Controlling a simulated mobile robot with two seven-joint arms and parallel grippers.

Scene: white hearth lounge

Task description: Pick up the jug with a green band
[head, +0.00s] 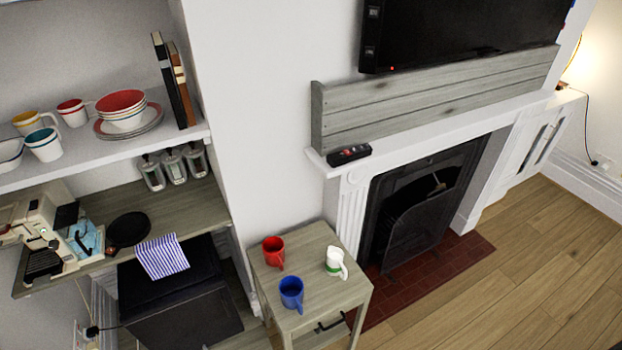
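A white jug with a green band (335,263) stands upright on a small wooden side table (320,296). It is near the table's right side, and its handle points to the lower right. A red mug (273,251) stands at the table's back left. A blue mug (291,293) stands nearer the front left. The jug is apart from both mugs. Neither of my grippers shows in the head view.
A fireplace (421,208) is right of the table, with a remote (349,155) on its mantel. Shelves (102,152) with crockery stand at left. Open wooden floor (520,270) lies at right.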

